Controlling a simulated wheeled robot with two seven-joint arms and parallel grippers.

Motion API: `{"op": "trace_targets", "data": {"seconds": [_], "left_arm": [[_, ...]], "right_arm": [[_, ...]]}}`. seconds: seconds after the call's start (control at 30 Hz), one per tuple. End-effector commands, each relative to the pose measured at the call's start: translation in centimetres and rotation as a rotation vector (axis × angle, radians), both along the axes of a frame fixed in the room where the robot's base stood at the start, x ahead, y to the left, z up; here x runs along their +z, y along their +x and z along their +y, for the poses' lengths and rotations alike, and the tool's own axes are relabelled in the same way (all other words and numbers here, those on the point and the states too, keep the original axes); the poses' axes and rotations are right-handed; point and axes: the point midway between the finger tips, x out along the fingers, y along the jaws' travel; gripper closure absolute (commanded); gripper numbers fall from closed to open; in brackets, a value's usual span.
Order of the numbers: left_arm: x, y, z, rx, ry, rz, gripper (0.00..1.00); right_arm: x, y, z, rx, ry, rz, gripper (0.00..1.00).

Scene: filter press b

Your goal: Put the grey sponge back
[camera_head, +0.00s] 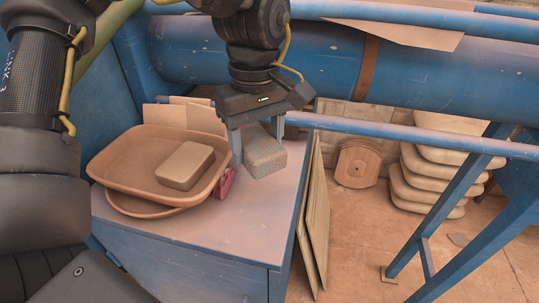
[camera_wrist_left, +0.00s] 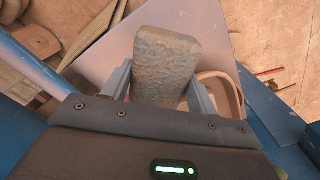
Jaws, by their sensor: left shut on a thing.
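My left gripper (camera_head: 256,142) is shut on the grey sponge (camera_head: 264,155), a speckled rough block, and holds it above the top of the blue cabinet (camera_head: 180,225). In the left wrist view the sponge (camera_wrist_left: 166,66) sits between the two fingers (camera_wrist_left: 160,88). Left of the gripper, a brown tray (camera_head: 115,178) holds a smooth tan block (camera_head: 185,165). Whether the sponge touches the cabinet top cannot be told. My right gripper is not in view.
A small pink-red item (camera_head: 225,185) lies between tray and sponge. Flat boards (camera_head: 313,215) lean on the cabinet's right side. Blue pipes (camera_head: 320,60) cross behind the gripper. The front of the cabinet top is clear. Stacked pale sacks (camera_head: 435,175) stand at the right.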

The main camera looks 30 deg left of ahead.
Motion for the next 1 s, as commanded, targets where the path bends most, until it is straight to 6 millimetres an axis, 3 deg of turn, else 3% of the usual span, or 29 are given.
{"op": "trace_targets", "data": {"seconds": [0.13, 0.2, 0.4, 0.73, 1.0], "left_arm": [[-1.3, 3.8, 1.0, 0.007, 0.0, 0.006, 0.6], [-3.2, 4.9, 1.3, 0.003, -0.001, 0.008, 0.6], [-6.1, 7.2, 1.9, 0.002, -0.001, 0.003, 0.6], [-7.4, 8.2, 2.2, 0.001, -0.001, 0.003, 0.6], [-10.5, 8.3, 2.2, -0.001, -0.001, 0.001, 0.6]], "right_arm": [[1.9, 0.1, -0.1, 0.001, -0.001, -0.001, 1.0], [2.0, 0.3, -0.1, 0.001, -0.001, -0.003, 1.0], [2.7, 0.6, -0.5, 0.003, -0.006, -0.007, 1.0], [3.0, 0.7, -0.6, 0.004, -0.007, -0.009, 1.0], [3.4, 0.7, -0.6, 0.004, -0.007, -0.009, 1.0]]}}
